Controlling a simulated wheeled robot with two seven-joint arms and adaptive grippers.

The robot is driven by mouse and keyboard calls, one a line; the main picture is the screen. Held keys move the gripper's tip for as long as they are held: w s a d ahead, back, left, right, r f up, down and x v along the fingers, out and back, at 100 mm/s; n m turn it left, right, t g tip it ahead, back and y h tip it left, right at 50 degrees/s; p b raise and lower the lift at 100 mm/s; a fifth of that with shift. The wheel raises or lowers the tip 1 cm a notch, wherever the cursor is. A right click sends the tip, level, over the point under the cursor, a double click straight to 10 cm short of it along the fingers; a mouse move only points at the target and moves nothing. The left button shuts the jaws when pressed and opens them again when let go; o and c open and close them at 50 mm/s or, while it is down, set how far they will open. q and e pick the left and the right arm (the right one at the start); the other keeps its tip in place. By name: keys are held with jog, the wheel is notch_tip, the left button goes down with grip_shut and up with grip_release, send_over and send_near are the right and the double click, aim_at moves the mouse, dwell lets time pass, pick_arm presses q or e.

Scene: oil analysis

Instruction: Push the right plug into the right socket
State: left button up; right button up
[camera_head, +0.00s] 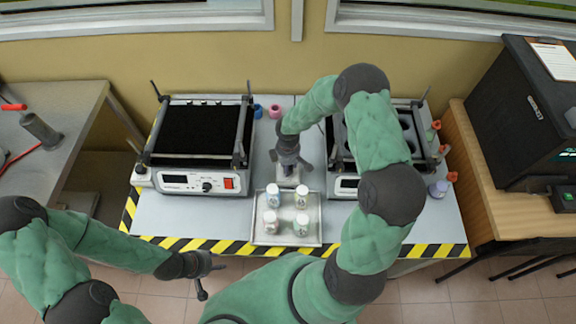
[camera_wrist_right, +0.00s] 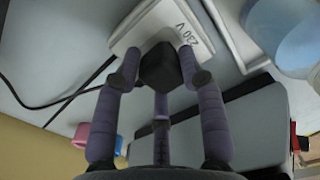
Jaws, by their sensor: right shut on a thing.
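My right gripper (camera_wrist_right: 160,75) is shut on a black plug (camera_wrist_right: 160,68), with its fingers around it. The plug is right in front of the face of a white socket box (camera_wrist_right: 143,28) marked "230 V". I cannot tell whether the plug touches the box or how deep it sits. In the head view the right gripper (camera_head: 289,165) points down behind the metal tray, and its fingers and the plug are hard to make out. My left gripper (camera_head: 205,277) is open and empty, low in front of the table's striped edge.
A metal tray (camera_head: 260,236) holds several white jars. A hotplate device (camera_head: 195,183) stands left, another (camera_head: 346,185) right, partly behind my right arm. Black cables (camera_wrist_right: 45,106) run left of the socket in the wrist view. Blue (camera_head: 257,111) and pink (camera_head: 275,111) rings lie at the back.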

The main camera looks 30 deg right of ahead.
jog(key=shift+f+b, duration=0.45)
jog(key=shift+f, duration=0.1)
jog(key=o, duration=1.1)
jog(key=shift+o, duration=0.2)
notch_tip(320, 180, up, 12)
